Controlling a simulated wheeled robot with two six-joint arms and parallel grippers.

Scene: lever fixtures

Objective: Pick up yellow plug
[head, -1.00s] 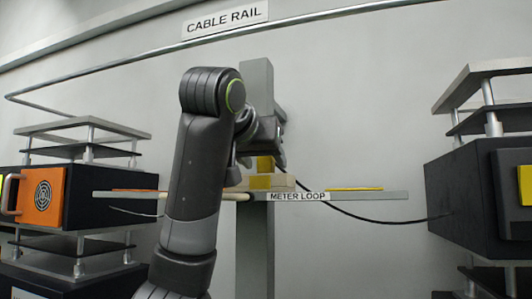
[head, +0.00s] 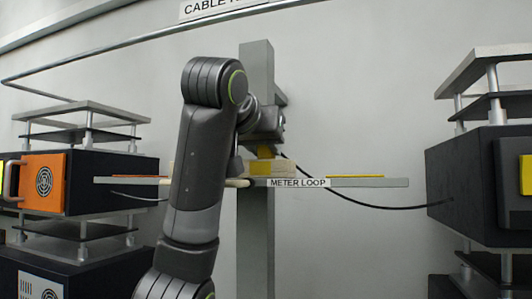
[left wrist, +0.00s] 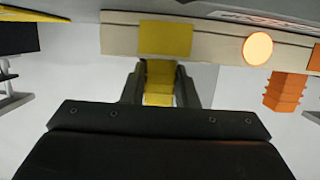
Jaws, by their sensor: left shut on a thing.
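The yellow plug (left wrist: 159,82) is a stepped yellow piece between the two fingers of my left gripper (left wrist: 160,88) in the left wrist view. The fingers are shut on it. Just beyond it is a pale block (left wrist: 120,38) with a yellow square (left wrist: 165,40) on its face. In the head view my left gripper (head: 264,144) is above the shelf, with the yellow plug (head: 263,153) mostly hidden by it. I cannot tell whether the plug still touches the block. My right gripper is not in view.
The shelf (head: 370,182), labelled METER LOOP, sits on a grey post (head: 256,240). An orange plug (left wrist: 284,92) and glowing orange disc (left wrist: 258,48) are beside the gripper. A black cable (head: 370,206) runs right to a dark box (head: 465,180). An orange-fronted box (head: 42,182) stands left.

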